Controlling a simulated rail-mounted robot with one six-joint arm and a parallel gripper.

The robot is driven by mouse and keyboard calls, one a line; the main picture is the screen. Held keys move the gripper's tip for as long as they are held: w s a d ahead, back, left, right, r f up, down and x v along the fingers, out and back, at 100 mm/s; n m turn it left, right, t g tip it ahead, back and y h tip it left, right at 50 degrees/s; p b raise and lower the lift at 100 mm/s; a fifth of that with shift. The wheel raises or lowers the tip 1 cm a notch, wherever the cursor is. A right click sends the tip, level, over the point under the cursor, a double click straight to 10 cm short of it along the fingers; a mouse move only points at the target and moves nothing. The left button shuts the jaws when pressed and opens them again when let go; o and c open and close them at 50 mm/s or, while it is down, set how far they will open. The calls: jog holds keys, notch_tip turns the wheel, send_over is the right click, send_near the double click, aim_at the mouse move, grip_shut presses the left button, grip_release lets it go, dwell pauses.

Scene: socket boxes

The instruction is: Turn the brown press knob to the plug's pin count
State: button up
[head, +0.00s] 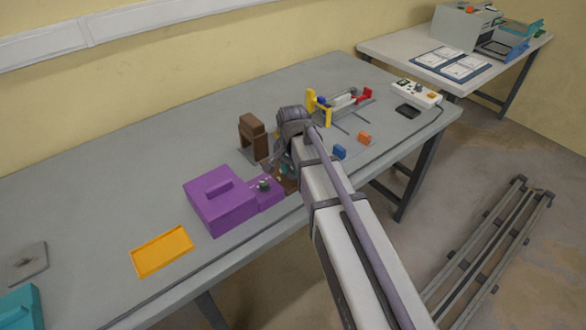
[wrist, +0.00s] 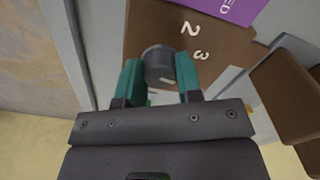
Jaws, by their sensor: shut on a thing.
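The brown press (head: 251,137) stands on the table near the middle, partly hidden by my arm in the head view. In the wrist view its brown panel (wrist: 215,30) carries the white marks 2 and 3. A round dark grey knob (wrist: 158,62) sits on this panel. My gripper (wrist: 160,75) has its two teal fingers on either side of the knob and is shut on it. The knob's pointer is not clear to see. In the head view my gripper (head: 287,174) is mostly hidden behind my arm. I cannot make out the plug or its pins.
A purple box (head: 215,200) with its own dark knob (head: 264,185) stands left of my gripper. An orange tray (head: 162,251) lies further left. The table's front edge is close.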

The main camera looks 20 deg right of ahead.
aim_at(293, 170)
jog(key=shift+m, duration=1.1)
jog(key=o, duration=0.9)
jog(key=shift+o, duration=0.2)
jog(key=shift+r, duration=0.1)
notch_tip(293, 170, up, 11)
jog(key=p, duration=1.1)
jog(key=shift+f, duration=0.2)
